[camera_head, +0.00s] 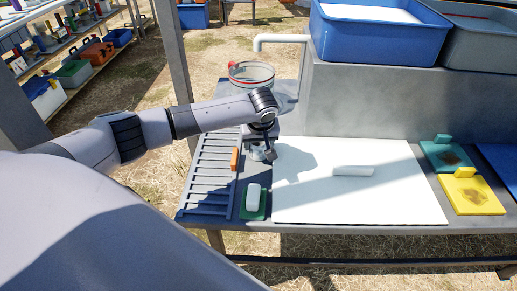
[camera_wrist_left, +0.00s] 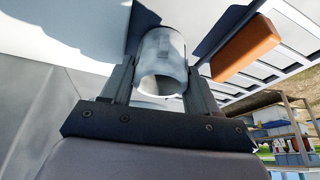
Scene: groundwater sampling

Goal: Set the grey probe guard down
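The grey probe guard (camera_wrist_left: 162,62) is a short, hollow grey cylinder. In the wrist view it sits between the two fingers of my left gripper (camera_wrist_left: 160,85), which appear shut on its sides. In the head view my left gripper (camera_head: 258,146) points down over the left part of the bench, between the slatted rack and the white board. The guard (camera_head: 257,155) is partly hidden there by the gripper. I cannot tell whether its lower end touches the bench. My right gripper is not in view.
An orange block (camera_head: 234,159) lies on the slatted rack (camera_head: 207,180), close to the gripper. A white item rests on a green pad (camera_head: 246,214). The white board (camera_head: 330,205) holds one white bar (camera_head: 353,170) and is otherwise clear. A clear round vessel (camera_head: 252,75) stands behind.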

